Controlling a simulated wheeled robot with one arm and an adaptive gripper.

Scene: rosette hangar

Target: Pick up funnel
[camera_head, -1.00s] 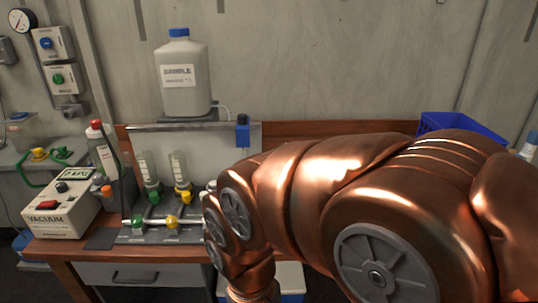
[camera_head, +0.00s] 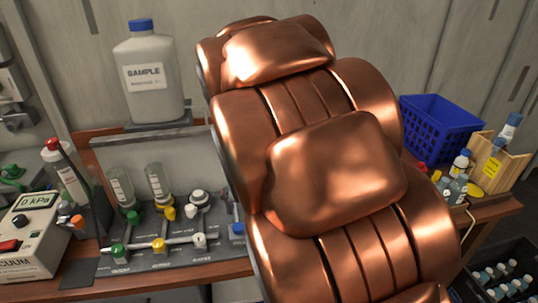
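Two clear, graduated funnel-like cups stand upright on a grey filter manifold (camera_head: 200,262) on the bench. One cup (camera_head: 122,190) is above the green valve and the other cup (camera_head: 158,184) is above the yellow valve. A third station (camera_head: 198,205) with a white valve carries no such cup, only a low pale round head. I cannot tell which item the task calls the funnel. My copper-coloured arm fills the middle of the view and hides the bench behind it. My gripper is not visible.
A white SAMPLE jug (camera_head: 152,80) stands behind the manifold. A vacuum unit (camera_head: 30,240) and a red-capped bottle (camera_head: 68,175) are at left. A blue basket (camera_head: 440,125), a wooden rack (camera_head: 500,160) and small bottles (camera_head: 457,180) are at right. A crate of bottles (camera_head: 505,280) sits low right.

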